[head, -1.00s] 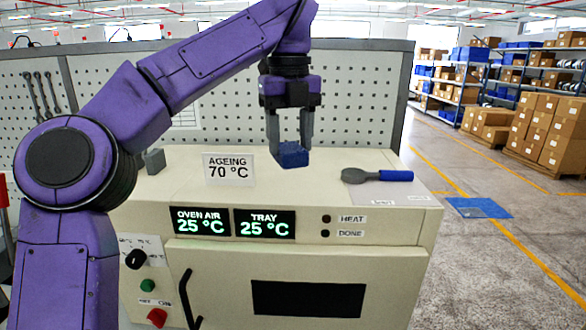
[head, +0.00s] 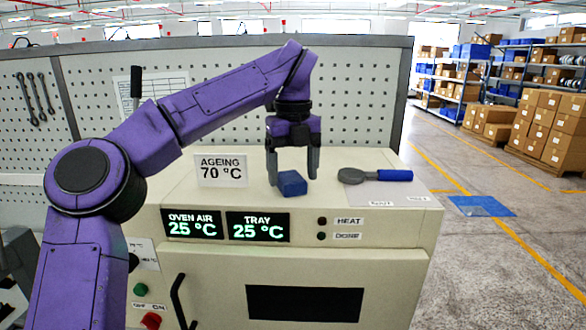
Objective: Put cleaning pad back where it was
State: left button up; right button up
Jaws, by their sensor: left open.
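The cleaning pad, seen as a small blue block (head: 292,184), sits on the cream top of the oven, right of the ageing sign. My left gripper (head: 293,180) points straight down over it. Its two grey fingers are spread, one on each side of the pad, with a small gap at the sides. The pad's rear side is partly hidden by the fingers. My right gripper is not in view.
The ageing sign (head: 221,170) stands left of the pad. A grey round-headed tool with a blue handle (head: 394,176) lies to the right, at a pale labelled sheet (head: 385,196). A perforated panel (head: 361,90) rises behind the oven top.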

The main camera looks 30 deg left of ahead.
aim_at(292, 177)
pick_arm(q)
jog(key=shift+s+r, duration=0.1)
jog(key=shift+r, duration=0.1)
notch_tip(292, 177, up, 12)
jog(key=p, duration=0.5)
